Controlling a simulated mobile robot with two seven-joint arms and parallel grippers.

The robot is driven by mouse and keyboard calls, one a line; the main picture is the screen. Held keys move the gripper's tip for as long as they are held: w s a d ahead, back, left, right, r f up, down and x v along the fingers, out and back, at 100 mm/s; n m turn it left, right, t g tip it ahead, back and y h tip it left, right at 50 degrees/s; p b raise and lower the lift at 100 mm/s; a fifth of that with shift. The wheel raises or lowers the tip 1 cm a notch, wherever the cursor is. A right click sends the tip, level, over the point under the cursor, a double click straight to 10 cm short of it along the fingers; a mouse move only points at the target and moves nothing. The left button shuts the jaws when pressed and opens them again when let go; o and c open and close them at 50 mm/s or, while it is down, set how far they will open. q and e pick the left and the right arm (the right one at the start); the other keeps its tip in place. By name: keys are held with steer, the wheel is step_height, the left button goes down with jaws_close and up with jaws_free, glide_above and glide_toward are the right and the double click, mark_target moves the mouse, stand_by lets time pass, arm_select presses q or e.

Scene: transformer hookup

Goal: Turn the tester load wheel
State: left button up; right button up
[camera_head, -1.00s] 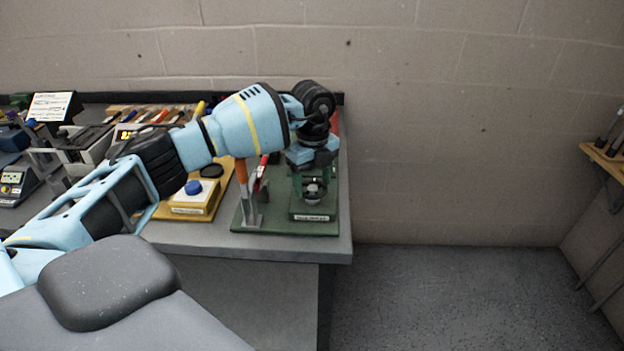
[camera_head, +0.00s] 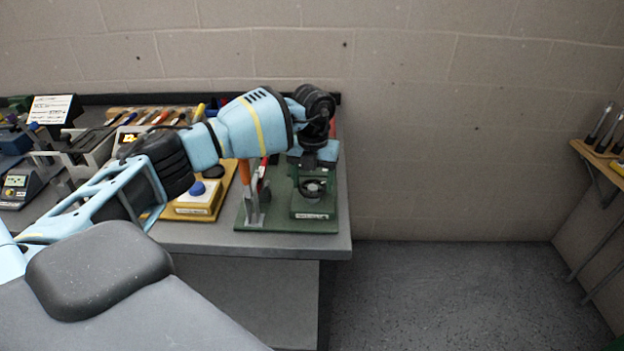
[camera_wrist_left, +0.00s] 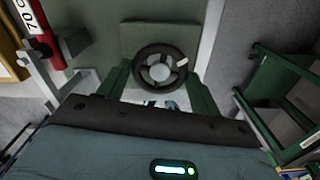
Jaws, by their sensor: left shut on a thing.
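The tester load wheel (camera_head: 313,187) is a small dark handwheel on a green stand (camera_head: 311,213) with a label on its front. It also shows in the left wrist view (camera_wrist_left: 138,73), with a black rim, spokes, a pale hub and a small white mark at the upper right. My left gripper (camera_head: 313,172) points down over the wheel from above and is shut on it. The wrist and stand partly hide the fingertips, so the exact contact is unclear. My right gripper is out of view.
The green base plate (camera_head: 262,220) carries a clamp with orange and red handles left of the stand. A yellow box with a blue button (camera_head: 197,188) is further left. Instruments and tools crowd the bench behind my arm. The floor (camera_head: 440,290) right of the bench is clear.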

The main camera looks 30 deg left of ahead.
mark_target(313, 186)
arm_select(q)
steer(key=m, duration=0.5)
steer(key=shift+m, duration=0.3)
steer(key=m, duration=0.4)
steer(key=shift+m, duration=0.4)
steer(key=shift+b, duration=0.3)
steer(key=o, duration=1)
steer(key=shift+r, duration=0.15)
steer(key=shift+r, duration=3.8)
